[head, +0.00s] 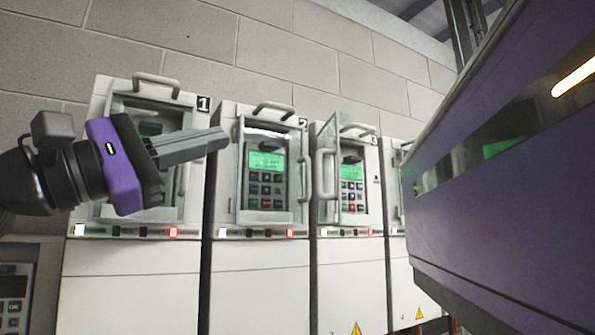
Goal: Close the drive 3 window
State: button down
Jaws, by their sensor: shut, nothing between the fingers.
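Drive 3 (375,215) is the third white cabinet from the left, its number partly visible at the top right. Its clear window (331,135) stands open, swung outward at the left side of the opening, with a pale vertical handle (325,174) on it. The keypad with a green screen (351,185) shows inside the recess. My gripper (222,139) is shut and empty, its fingers pointing right. It is at the upper left, in front of drives 1 and 2 in the picture, apart from the drive 3 window.
A fourth cabinet (397,270) is mostly hidden behind a large purple body at the right. A block wall (320,60) rises behind.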

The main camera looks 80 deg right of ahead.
jog(key=s+d+f+m+t+y+p, duration=0.1)
jog(key=s+d+m+t+y+p, duration=0.1)
jog(key=s+d+m+t, duration=0.3)
jog(key=shift+f+p+x, duration=0.3)
jog(key=shift+p+x, duration=0.15)
jog(key=shift+x, duration=4.2)
jog(key=shift+w, duration=0.15)
